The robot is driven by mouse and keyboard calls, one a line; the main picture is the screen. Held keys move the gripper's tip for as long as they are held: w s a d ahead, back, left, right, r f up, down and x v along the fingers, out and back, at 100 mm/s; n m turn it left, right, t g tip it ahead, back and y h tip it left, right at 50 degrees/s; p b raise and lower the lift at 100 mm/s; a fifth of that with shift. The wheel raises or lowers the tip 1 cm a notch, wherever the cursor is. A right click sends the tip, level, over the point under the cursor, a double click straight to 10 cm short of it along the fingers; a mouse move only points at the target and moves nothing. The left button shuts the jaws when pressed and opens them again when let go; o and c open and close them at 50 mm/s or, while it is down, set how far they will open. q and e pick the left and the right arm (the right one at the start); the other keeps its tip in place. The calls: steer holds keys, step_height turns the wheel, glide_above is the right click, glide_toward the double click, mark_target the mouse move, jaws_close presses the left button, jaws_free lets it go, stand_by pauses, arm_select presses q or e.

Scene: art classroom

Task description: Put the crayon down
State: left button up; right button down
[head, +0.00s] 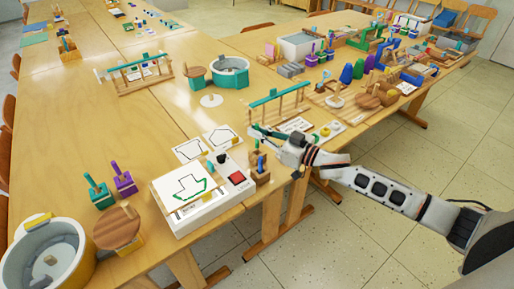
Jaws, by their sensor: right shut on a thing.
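My right gripper (256,133) reaches in from the right, over the front edge of the table, just behind a small wooden block holder (260,177). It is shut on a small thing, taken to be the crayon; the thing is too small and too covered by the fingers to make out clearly. A blue upright piece (261,162) stands in the wooden holder below the gripper. My left gripper is not in view.
A white box with a red button (237,178) and a green-outlined drawing stands left of the gripper. Paper cards (222,138) lie behind it. A teal-topped wooden rack (278,96) stands close behind the gripper. Bare table (150,125) lies farther left.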

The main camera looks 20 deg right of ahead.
mark_target(257, 147)
steer(key=shift+f, duration=1)
step_height(257, 147, down, 4)
steer(key=shift+r+b, duration=0.2)
steer(key=shift+b, duration=0.55)
steer(key=shift+f, duration=0.15)
steer(key=shift+r, duration=0.2)
steer(key=shift+f, duration=0.2)
steer(key=c, duration=2.2)
jaws_free()
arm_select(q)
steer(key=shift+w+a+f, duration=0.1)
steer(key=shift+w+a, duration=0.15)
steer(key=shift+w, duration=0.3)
